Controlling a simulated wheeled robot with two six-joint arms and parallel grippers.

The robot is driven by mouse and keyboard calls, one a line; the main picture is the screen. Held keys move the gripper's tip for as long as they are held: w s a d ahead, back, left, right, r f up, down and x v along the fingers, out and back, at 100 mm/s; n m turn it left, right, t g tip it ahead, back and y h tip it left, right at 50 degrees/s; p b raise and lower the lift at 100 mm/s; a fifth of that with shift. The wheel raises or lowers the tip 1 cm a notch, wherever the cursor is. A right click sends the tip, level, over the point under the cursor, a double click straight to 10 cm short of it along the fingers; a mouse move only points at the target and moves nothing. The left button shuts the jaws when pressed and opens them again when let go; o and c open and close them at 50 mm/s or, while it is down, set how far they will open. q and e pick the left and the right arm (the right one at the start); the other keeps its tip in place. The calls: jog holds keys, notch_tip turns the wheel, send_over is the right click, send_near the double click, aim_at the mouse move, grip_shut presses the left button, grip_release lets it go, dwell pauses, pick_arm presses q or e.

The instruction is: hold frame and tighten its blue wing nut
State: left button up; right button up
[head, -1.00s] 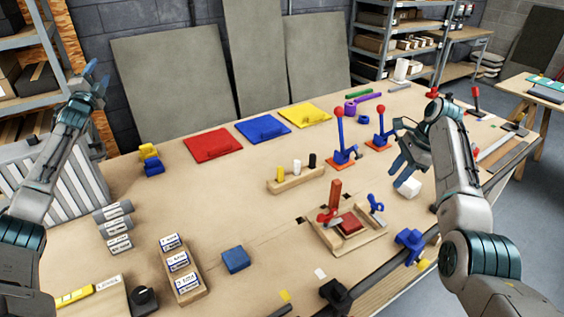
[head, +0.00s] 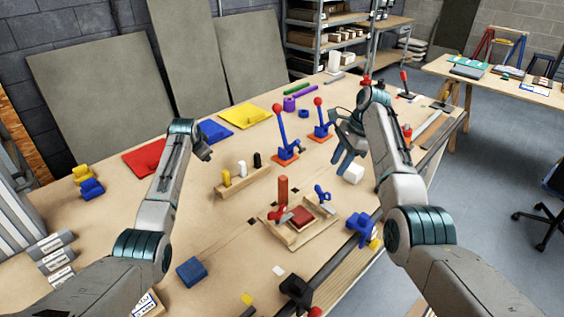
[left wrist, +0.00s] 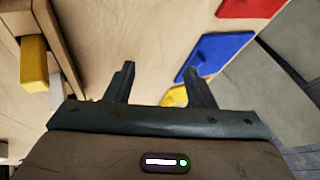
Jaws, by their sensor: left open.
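The wooden frame (head: 270,228) lies on the table in the head view, with a red block (head: 301,215) in its middle. A blue wing-shaped piece (head: 322,193) stands at its right rear, apparently the wing nut. A red handled piece (head: 278,212) and an upright red-brown post (head: 283,190) are at its left and rear. My left gripper (head: 204,150) is above the table, left of and behind the frame; in the left wrist view its jaws (left wrist: 162,84) are open and empty. My right gripper (head: 345,138) appears open and empty, behind and right of the frame, above a white cube (head: 353,173).
A wooden peg holder (head: 243,184) stands between my left gripper and the frame. Two red-knobbed levers (head: 283,135) stand behind it. A blue valve-like piece (head: 361,229) sits right of the frame near the table edge. A blue block (head: 191,271) lies front left.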

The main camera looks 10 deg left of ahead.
pick_arm(q)
jog(key=s+d+r+m+g+h, duration=0.1)
jog(key=s+d+g, duration=0.1)
jog(key=d, duration=0.8)
jog(key=s+d+r+g+h, duration=0.1)
jog(key=d+g+h, duration=0.1)
jog(key=d, duration=0.9)
notch_tip(320, 180, up, 3)
jog(key=m+g, duration=0.1)
jog(key=g, duration=0.2)
send_over(283, 189)
jog(key=w, duration=0.2)
jog(key=shift+w+a+r+y, duration=0.1)
jog(key=shift+w+r+y, duration=0.1)
jog(key=shift+y, duration=0.2)
jog(key=shift+s+r, duration=0.1)
jog(key=shift+s, duration=0.25)
jog(key=shift+s+f, duration=0.1)
jog(key=shift+f, duration=0.15)
notch_tip(283, 189, down, 10)
jog(key=shift+f, duration=0.15)
